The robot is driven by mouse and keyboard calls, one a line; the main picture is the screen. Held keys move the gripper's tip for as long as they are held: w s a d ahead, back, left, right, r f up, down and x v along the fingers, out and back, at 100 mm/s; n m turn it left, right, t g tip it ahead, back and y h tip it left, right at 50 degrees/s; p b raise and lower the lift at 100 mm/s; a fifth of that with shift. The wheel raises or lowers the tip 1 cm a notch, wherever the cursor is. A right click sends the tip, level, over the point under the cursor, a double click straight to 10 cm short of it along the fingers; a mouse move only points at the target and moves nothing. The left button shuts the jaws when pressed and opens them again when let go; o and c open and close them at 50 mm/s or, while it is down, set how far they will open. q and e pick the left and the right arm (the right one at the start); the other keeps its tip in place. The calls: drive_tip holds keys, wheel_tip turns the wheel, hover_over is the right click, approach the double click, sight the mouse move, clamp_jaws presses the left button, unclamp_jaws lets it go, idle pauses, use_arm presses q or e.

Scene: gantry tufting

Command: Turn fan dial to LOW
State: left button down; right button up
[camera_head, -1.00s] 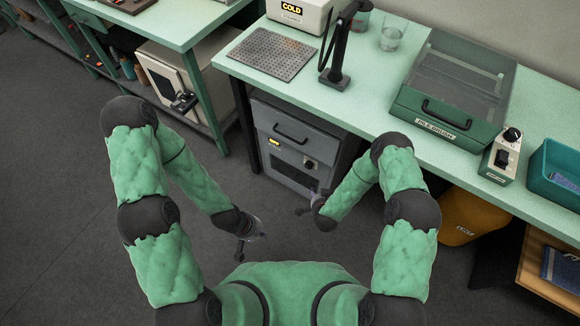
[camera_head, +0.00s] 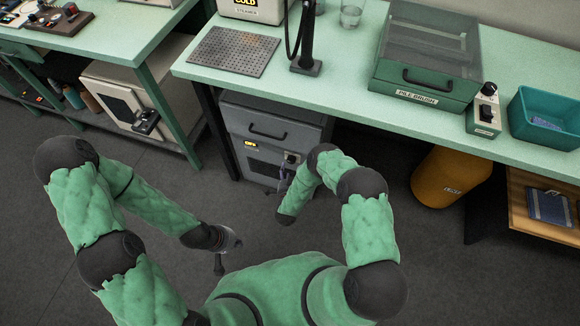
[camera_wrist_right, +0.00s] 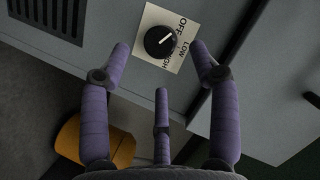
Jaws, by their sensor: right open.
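The fan dial (camera_wrist_right: 160,42) is a round black knob on a cream plate marked OFF, LOW and HIGH. Its white pointer line points toward OFF. In the head view the dial (camera_head: 291,158) is on the front of the grey cabinet (camera_head: 240,119) under the bench. My right gripper (camera_wrist_right: 160,62) is open. In the right wrist view its two outer fingertips stand either side of the dial, apart from it, and a third finger is below. My right gripper (camera_head: 283,182) is partly hidden by its arm in the head view. My left gripper (camera_head: 224,252) hangs low over the floor; its fingers are unclear.
The green bench top (camera_head: 335,105) overhangs the cabinet. On it are a perforated plate (camera_head: 233,51), a pile brush box (camera_head: 425,75), a small switch box (camera_head: 485,112) and a teal bin (camera_head: 545,125). An orange drum (camera_head: 450,177) stands right of the cabinet.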

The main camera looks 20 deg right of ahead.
sight(291, 162)
drive_tip(key=shift+b+x, duration=0.7)
drive_tip(key=shift+x, duration=1.6)
drive_tip(key=c, duration=1.1)
